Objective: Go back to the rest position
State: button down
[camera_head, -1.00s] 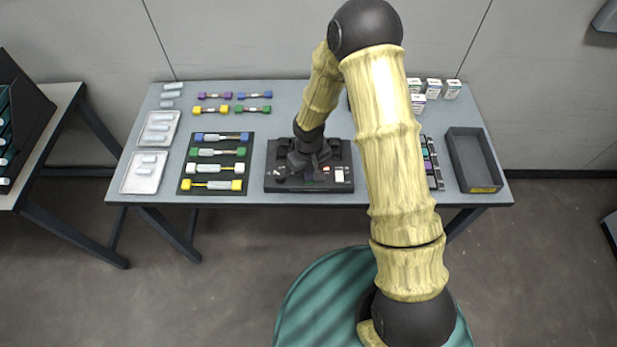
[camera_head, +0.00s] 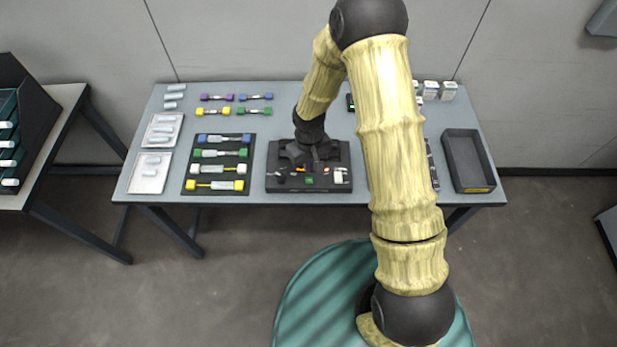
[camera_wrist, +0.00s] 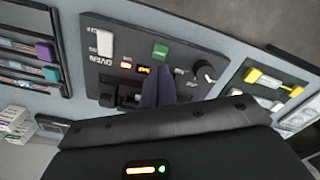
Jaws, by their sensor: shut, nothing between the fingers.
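My gripper (camera_head: 312,158) is over the dark splicing device (camera_head: 283,185) in the middle of the table. In the wrist view its slim dark fingers (camera_wrist: 158,88) are together, with nothing between them. They overlap the device's control panel (camera_wrist: 192,57) in that view; whether they touch it I cannot tell. The panel shows a green button (camera_wrist: 160,52), a white switch (camera_wrist: 105,43), a dark knob (camera_wrist: 204,71) and lit orange and red indicators. My arm covers part of the table right of the device.
Left of the device is a black mat (camera_head: 217,146) with several coloured-end fibre pieces, and farther left are two pale trays (camera_head: 146,187). An empty dark bin (camera_head: 480,183) stands at the right end. Small white boxes (camera_head: 447,91) stand at the back right. A side table (camera_head: 62,98) is at far left.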

dwell(0.4)
jog(key=s+d+r+m+t, duration=0.1)
jog(key=s+d+r+m, duration=0.1)
jog(key=s+d+r, duration=0.2)
jog(key=s+d+r+m, duration=0.1)
jog(key=s+d+r, duration=0.3)
jog(key=r, duration=0.6)
jog(key=s+d+r+m+t, duration=0.1)
jog(key=s+d+r+m, duration=0.1)
jog(key=s+d+r, duration=0.2)
notch_tip(320, 180, up, 3)
jog(key=shift+s+d+r+m+t, duration=0.15)
jog(key=shift+s+d+m+t, duration=0.15)
jog(key=shift+d, duration=0.5)
jog(key=shift+w, duration=0.1)
dwell(4.7)
